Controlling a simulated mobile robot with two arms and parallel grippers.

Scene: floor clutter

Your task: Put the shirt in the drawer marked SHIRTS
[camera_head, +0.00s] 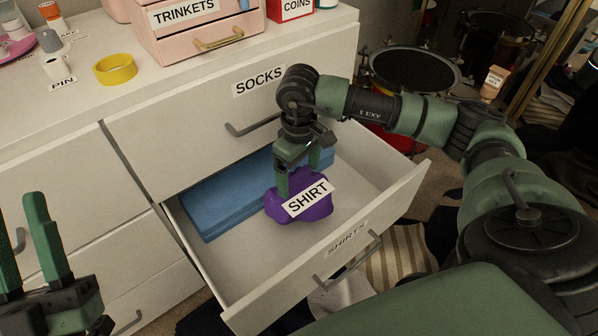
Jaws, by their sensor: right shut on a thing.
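The purple shirt (318,212), a crumpled bundle with a SHIRT label, is inside the pulled-out drawer marked SHIRTS (362,262). My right gripper (297,180) points down into this drawer and is shut on the shirt. Whether the shirt touches the drawer's bottom I cannot tell. A folded blue cloth (225,200) lies in the drawer behind and left of the shirt. My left gripper (28,240) is at the lower left, away from the drawer, with its two green fingers apart and nothing between them.
The drawer marked SOCKS (190,140) above is shut. Drums (415,68) and striped cloth (400,262) are at the right.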

